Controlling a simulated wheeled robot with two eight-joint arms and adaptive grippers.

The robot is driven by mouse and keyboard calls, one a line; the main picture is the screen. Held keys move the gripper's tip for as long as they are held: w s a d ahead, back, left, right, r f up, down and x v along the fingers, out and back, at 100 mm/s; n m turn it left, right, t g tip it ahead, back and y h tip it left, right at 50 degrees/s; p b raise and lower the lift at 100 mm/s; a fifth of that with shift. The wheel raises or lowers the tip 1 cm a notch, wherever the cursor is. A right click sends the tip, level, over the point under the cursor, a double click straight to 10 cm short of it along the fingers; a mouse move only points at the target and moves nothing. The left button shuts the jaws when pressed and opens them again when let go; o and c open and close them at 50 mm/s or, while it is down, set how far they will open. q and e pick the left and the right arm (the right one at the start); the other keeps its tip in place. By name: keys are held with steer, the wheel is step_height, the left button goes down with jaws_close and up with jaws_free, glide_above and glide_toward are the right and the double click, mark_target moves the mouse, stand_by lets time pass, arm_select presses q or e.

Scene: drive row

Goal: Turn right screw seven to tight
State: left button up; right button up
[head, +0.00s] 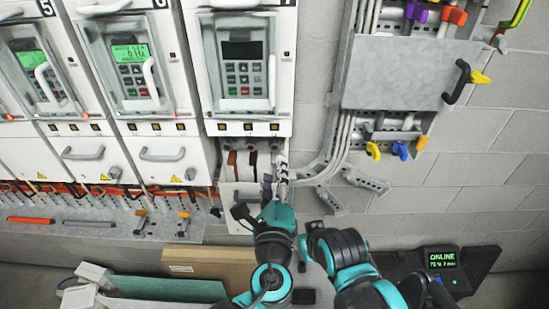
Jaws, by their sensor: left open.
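Drive seven (243,65) is the white unit at the right end of the row, with a dark display and a keypad. Its lower section is open and shows a brown cable (231,164) and a black cable (252,164) going down into the terminal area. My left gripper (281,172) is at the right side of this open section, pointing up the picture. It is open, and its fingers are small in the picture. I cannot make out the right screw; the gripper covers that spot.
Drives five (37,62) and six (130,62) stand to the left with lit green displays. A grey cable duct box (405,75) with a black handle (456,82) is on the wall at right. A cardboard box (208,262) and an "ONLINE" device (441,262) are below.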

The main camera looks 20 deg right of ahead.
arm_select(q)
steer(key=shift+v, duration=1.35)
steer(key=w+a+f+n+g+y+b, duration=0.3)
steer(key=a+f+n+g+y+b, duration=0.3)
steer(key=a+f+n+b, duration=1.05)
steer(key=s+a+f+n+g+b, duration=0.1)
steer(key=s+a+f+n, duration=0.2)
steer(key=f, duration=0.3)
steer(key=s+a+f+n+g+b, duration=0.1)
steer(key=s+a+f+n, duration=0.1)
steer(key=a+f+n, duration=0.2)
steer(key=s+a+f+n+g+h+b, duration=0.1)
steer(key=s+a+f+n+g, duration=0.1)
steer(key=a+f, duration=0.4)
step_height(320, 180, down, 4)
steer(key=shift+s+r+n+b, duration=0.15)
steer(key=shift+s+n+b, duration=0.2)
steer(key=shift+s+n, duration=0.5)
steer(key=shift+a, duration=0.1)
